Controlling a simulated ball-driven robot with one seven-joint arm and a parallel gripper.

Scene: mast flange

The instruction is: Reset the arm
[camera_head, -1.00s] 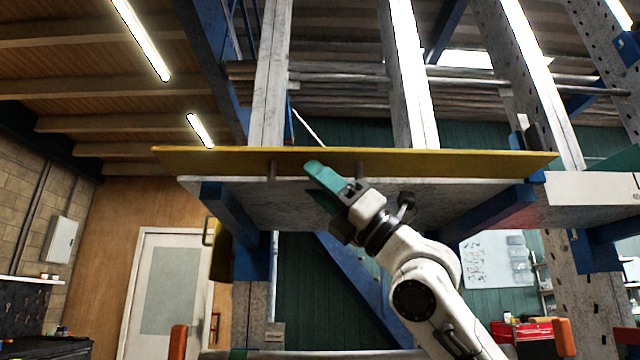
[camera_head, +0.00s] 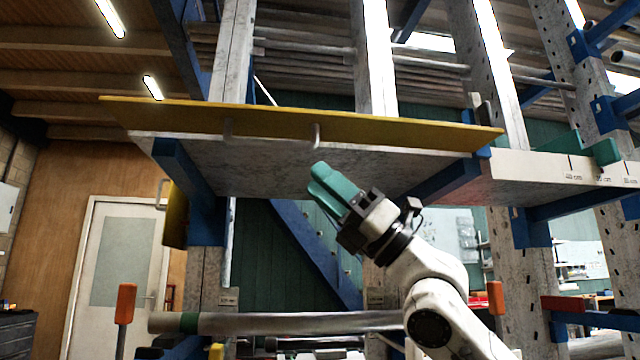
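My gripper (camera_head: 322,180) has teal fingers and points up and to the left, in the middle of the head view. It is in front of and just below the shelf (camera_head: 260,170), a grey slab with a yellow front board (camera_head: 400,138). The fingers overlap in this view, so I cannot tell whether there is a gap between them. I see no object held at the fingertips. My white arm rises from the lower right, bent at the elbow.
Blue brackets (camera_head: 185,185) support the shelf from below. A horizontal grey pipe (camera_head: 290,322) crosses low down, between orange-topped posts (camera_head: 126,302). A white ledge (camera_head: 560,175) is at the right. A white door (camera_head: 118,270) stands behind at the left. Space left of my gripper under the shelf looks open.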

